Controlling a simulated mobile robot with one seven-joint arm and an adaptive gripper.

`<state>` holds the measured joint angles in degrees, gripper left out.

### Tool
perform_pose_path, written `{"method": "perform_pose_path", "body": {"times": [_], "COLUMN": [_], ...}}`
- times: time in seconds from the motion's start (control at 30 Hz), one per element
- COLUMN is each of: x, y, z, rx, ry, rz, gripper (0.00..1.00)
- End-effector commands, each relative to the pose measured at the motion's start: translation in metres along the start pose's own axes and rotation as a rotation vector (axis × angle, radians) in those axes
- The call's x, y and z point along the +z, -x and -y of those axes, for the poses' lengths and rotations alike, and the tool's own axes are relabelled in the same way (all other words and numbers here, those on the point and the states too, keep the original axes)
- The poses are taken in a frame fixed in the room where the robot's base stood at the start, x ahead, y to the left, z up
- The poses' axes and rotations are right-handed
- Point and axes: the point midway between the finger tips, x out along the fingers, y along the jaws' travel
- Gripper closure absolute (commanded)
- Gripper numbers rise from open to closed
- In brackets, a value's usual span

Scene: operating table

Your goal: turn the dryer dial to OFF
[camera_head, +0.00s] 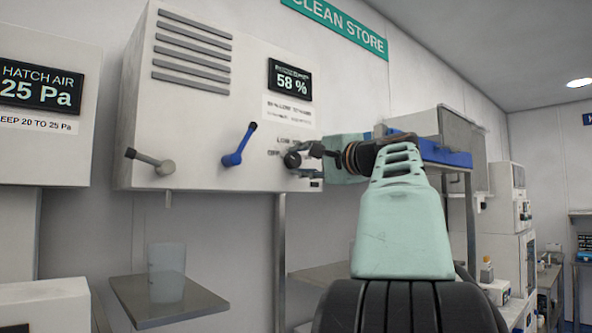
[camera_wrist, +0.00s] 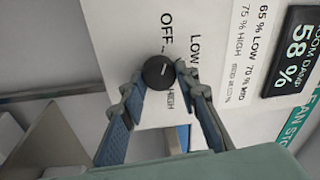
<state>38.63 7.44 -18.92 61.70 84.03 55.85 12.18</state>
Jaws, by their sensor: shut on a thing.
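The dryer (camera_head: 210,120) is a white wall cabinet with a dark 58 % display (camera_head: 289,79). Its dial (camera_wrist: 157,73) is a round black knob at the lower right of the front, seen also in the head view (camera_head: 292,160). OFF, LOW and HIGH are printed around it. A short light mark shows on the knob face, but I cannot tell which label it points to. My gripper (camera_wrist: 160,82) is shut on the dial, one fingertip on each side. In the head view my gripper (camera_head: 300,156) reaches it from the right, partly hiding the labels.
A blue lever (camera_head: 238,145) and a grey lever (camera_head: 150,161) stick out of the dryer front, left of the dial. A clear beaker (camera_head: 166,272) stands on a metal shelf (camera_head: 190,306) below. A hatch-air panel (camera_head: 40,82) is at far left.

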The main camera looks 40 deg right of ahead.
Motion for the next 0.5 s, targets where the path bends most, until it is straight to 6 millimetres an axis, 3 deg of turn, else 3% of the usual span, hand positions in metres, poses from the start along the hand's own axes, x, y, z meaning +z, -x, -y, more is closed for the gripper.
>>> {"method": "perform_pose_path", "body": {"times": [0.5], "x": [-0.0003], "y": [-0.0004], "z": [0.0000], "rx": [-0.018], "ry": [0.155], "rz": [0.011], "gripper": [0.95]}}
